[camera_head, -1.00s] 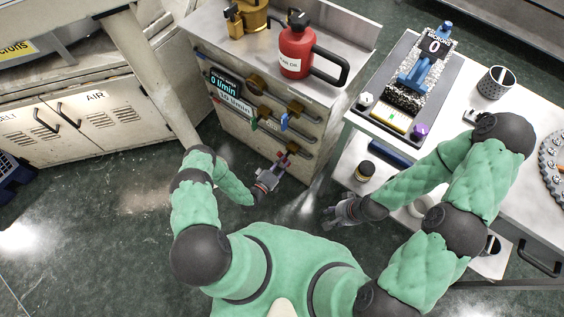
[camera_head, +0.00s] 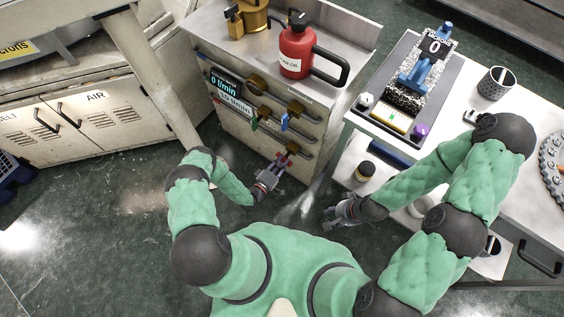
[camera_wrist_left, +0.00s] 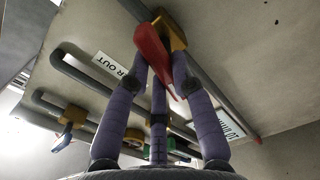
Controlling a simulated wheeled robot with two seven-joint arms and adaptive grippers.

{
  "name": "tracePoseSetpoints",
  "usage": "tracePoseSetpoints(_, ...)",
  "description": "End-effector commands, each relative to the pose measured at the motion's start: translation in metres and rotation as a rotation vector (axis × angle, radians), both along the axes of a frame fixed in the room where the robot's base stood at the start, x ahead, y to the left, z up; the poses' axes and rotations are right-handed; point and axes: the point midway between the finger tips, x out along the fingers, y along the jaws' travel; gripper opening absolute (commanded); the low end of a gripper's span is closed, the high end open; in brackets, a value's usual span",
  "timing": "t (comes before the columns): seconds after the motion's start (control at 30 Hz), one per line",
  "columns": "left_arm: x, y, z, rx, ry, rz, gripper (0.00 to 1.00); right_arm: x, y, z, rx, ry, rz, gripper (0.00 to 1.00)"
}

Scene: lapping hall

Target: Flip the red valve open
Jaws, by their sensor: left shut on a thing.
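The red valve (camera_wrist_left: 152,52) is a red lever on a brass body (camera_wrist_left: 170,30), fixed to a pipe on the cabinet front. In the left wrist view the lever points down between the purple-grey fingers of my left gripper (camera_wrist_left: 165,85). The gripper is shut on the lever. In the head view my left gripper (camera_head: 281,163) is at the lowest pipe of the cabinet, and its fingers hide much of the lever. My right gripper (camera_head: 329,214) hangs empty over the floor, left of the white workbench, with its fingers apart.
The cabinet (camera_head: 240,125) also carries a blue-handled valve (camera_head: 284,122), a green-handled valve (camera_head: 254,124) and a flow display (camera_head: 226,84). A red oil can (camera_head: 296,52) stands on top. The workbench (camera_head: 470,140) is to the right. Floor is free at the lower left.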

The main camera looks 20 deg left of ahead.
Motion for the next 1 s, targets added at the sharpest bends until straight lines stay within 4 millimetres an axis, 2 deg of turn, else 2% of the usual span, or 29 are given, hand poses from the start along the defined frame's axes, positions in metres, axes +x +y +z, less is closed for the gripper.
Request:
tracePoseSetpoints(0.4,0.0006,0.0015,-0.0002,-0.217,0.080,0.000,0.00,0.0000,0.0000,-0.0001,0.000,0.000,0.000,0.40)
tracePoseSetpoints(1.0,0.0007,0.0017,-0.0004,-0.262,0.097,0.001,0.00,0.0000,0.0000,-0.0001,0.000,0.000,0.000,0.40)
